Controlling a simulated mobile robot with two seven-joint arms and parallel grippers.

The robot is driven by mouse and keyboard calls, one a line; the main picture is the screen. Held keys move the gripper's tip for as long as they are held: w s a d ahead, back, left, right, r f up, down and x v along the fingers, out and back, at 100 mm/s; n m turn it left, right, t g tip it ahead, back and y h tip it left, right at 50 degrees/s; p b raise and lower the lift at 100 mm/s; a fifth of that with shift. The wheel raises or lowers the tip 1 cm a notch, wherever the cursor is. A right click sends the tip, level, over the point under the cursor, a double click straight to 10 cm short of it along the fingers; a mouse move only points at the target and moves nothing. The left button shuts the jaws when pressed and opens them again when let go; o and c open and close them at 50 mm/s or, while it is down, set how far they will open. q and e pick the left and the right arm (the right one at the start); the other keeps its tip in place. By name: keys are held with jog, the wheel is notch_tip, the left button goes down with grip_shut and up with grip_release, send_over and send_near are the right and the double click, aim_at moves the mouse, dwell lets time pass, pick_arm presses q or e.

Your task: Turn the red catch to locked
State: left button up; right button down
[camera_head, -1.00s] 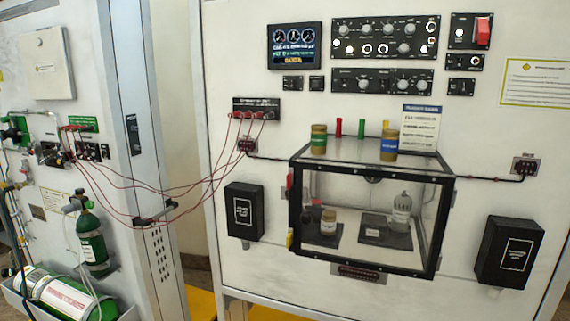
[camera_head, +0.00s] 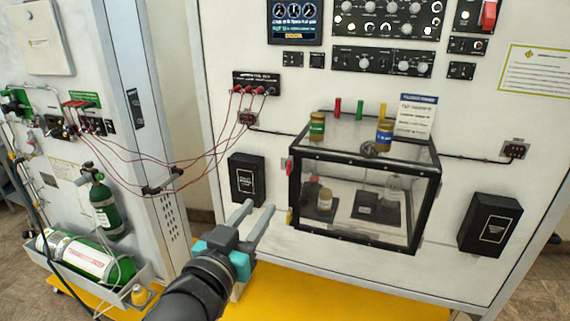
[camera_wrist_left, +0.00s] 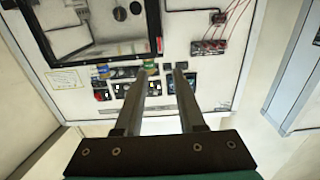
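The red catch (camera_head: 289,169) is a small red piece on the left front edge of a clear box with a black frame (camera_head: 365,162). A yellow piece (camera_head: 289,216) sits lower on the same edge. How far the red catch is turned is too small to tell. My left gripper (camera_head: 257,208) is open and empty, in front of the panel, below and left of the red catch and apart from it. In the left wrist view its two fingers (camera_wrist_left: 166,72) are spread with nothing between them; the box (camera_wrist_left: 95,30) shows upside down there. My right gripper is not in view.
Two jars, a brown one with a green label (camera_head: 317,127) and a blue-labelled one (camera_head: 384,137), stand on the box. Black boxes flank it, left (camera_head: 246,180) and right (camera_head: 490,224). Red hoses (camera_head: 205,160) hang at the left. Open air lies before the panel.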

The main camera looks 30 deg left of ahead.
aim_at(287, 167)
pick_arm(q)
jog(key=w+b, duration=0.2)
jog(key=w, duration=0.3)
jog(key=w+a+b, duration=0.1)
jog(key=w+b, duration=0.1)
jog(key=w, duration=0.3)
jog(key=w+b, duration=0.2)
jog(key=w, duration=0.3)
jog(key=shift+w+a+r, duration=0.1)
jog(key=shift+a, duration=0.25)
grip_shut()
dwell(0.6)
